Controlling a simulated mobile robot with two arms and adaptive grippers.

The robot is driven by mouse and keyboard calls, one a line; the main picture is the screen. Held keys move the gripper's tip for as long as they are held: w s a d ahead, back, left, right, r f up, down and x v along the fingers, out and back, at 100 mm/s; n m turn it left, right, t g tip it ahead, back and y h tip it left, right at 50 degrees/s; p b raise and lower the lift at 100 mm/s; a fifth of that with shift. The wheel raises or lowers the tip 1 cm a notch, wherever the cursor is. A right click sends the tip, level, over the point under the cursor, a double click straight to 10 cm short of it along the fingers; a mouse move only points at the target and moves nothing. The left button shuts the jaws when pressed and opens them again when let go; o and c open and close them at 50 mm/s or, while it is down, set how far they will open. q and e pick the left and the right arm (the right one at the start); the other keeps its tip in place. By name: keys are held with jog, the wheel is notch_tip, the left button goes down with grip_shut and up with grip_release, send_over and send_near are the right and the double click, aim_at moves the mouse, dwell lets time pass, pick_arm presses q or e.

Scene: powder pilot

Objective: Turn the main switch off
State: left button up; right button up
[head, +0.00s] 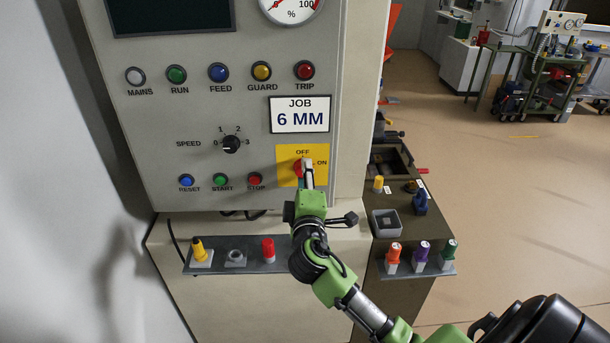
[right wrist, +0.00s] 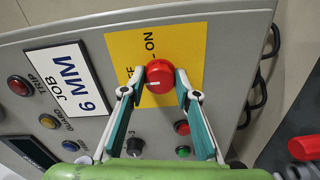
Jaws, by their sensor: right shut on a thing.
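The main switch is a red round knob on a yellow plate (head: 288,170) marked OFF at the top and ON at the right. In the right wrist view the red knob (right wrist: 160,76) sits between my two fingertips on the yellow plate. A short white mark shows on the knob's left part, on the side of the partly hidden OFF label; its exact angle is hard to tell. My right gripper (head: 306,168) is shut on the knob and hides most of it in the head view. My left gripper is not in view.
The speed dial (head: 231,144) and the red stop button (head: 255,180) are close to my right gripper. Below is a shelf (head: 220,268) with coloured plugs. A bench with several coloured knobs stands to the right. Open floor (head: 500,210) lies further right.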

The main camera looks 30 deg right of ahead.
jog(key=o, duration=1.1)
jog(key=v, duration=1.2)
